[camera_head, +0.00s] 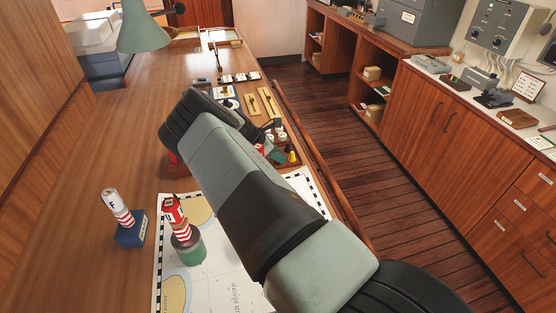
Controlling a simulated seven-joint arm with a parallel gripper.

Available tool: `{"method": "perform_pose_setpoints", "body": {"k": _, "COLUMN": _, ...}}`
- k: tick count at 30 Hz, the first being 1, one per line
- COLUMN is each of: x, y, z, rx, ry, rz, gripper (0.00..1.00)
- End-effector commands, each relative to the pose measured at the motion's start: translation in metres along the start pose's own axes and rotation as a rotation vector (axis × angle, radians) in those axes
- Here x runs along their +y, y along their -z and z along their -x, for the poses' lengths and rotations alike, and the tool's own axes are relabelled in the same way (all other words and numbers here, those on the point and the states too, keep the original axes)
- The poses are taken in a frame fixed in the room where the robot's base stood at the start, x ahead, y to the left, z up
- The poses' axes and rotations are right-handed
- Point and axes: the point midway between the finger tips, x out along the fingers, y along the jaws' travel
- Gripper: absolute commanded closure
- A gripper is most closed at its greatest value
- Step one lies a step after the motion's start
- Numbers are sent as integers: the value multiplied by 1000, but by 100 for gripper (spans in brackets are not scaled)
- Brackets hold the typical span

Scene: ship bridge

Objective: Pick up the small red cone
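I cannot clearly make out the small red cone. A red item (260,149) shows in part beside my arm, at the wooden tray (292,164), but its shape is too small and covered to tell. Another bit of red (172,158) shows under the far end of my arm, mostly hidden. A small yellow cone-like piece (292,156) stands in the tray. My arm reaches from the lower right over the chart and table to the upper left. My gripper's fingers are hidden behind the arm, so I cannot see what they hold.
A red-and-white striped piece (175,215) stands on a green base (188,249) on the chart (222,283). Another striped piece (117,207) stands on a blue block (131,233) at left. A green lamp (143,30) overhangs the far table. Bare wood lies at left.

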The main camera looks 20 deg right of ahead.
Motion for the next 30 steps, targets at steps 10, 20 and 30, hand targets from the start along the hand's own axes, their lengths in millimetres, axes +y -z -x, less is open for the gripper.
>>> {"method": "perform_pose_setpoints", "body": {"k": 10, "x": 0, "y": 0, "z": -9, "rx": 1, "ry": -2, "rz": 0, "gripper": 66}}
{"method": "perform_pose_setpoints", "body": {"k": 20, "x": 0, "y": 0, "z": -9, "rx": 1, "ry": -1, "rz": 0, "gripper": 100}}
{"method": "perform_pose_setpoints", "body": {"k": 30, "x": 1, "y": -3, "z": -4, "rx": 2, "ry": -2, "rz": -1, "gripper": 100}}
